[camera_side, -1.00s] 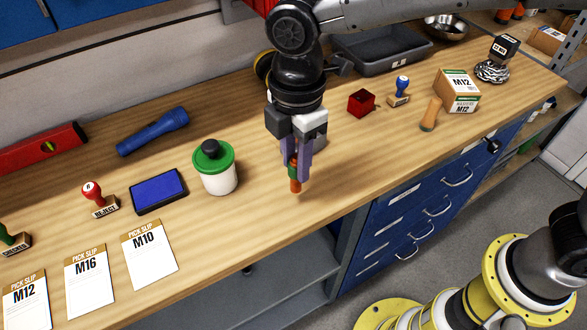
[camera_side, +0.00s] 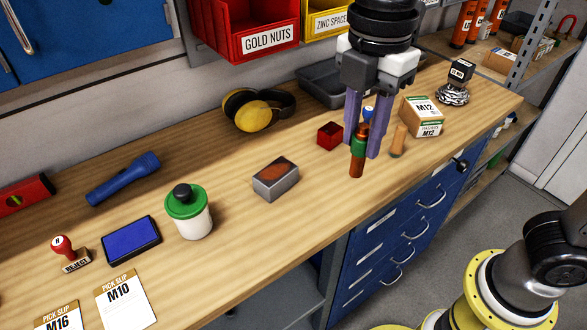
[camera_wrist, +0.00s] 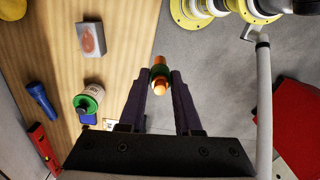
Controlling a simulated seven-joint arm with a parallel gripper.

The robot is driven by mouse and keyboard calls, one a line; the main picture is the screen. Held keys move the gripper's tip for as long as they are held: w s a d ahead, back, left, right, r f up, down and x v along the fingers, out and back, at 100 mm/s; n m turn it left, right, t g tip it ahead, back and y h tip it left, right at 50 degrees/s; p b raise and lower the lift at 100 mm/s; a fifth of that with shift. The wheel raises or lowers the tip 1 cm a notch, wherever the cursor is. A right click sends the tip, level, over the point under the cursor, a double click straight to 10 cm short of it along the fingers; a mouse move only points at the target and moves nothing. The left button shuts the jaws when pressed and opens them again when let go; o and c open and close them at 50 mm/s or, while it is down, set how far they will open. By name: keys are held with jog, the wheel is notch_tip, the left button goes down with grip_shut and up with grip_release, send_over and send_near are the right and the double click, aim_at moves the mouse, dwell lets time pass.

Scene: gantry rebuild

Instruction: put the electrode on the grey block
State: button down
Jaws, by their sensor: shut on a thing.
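My gripper (camera_side: 362,140) is shut on the electrode (camera_side: 357,158), a copper-coloured rod with a green band, held upright between the purple fingers. In the wrist view, the electrode (camera_wrist: 160,76) sits between my fingertips (camera_wrist: 161,78) with grey floor behind it. The grey block (camera_side: 276,184) stands on the bench to the left of my gripper, well apart from the electrode. Its top has a brown-orange patch and carries nothing. The block (camera_wrist: 91,40) also shows at the upper left of the wrist view.
A red open box (camera_side: 330,135) stands left of my fingers. A wooden-handled tool (camera_side: 398,141) and an M12 carton (camera_side: 422,116) are to the right. A green-lidded jar (camera_side: 188,212) stands left of the block. Bare bench lies around the block.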

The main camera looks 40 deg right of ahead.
jog(key=w+d+r+m, duration=0.1)
jog(key=w+d+m, duration=0.15)
jog(key=w, duration=0.35)
send_over(275, 171)
jog(key=shift+n, duration=0.45)
jog(key=shift+f, duration=6.25)
jog(key=shift+f, duration=0.15)
jog(key=c, duration=0.6)
grip_release()
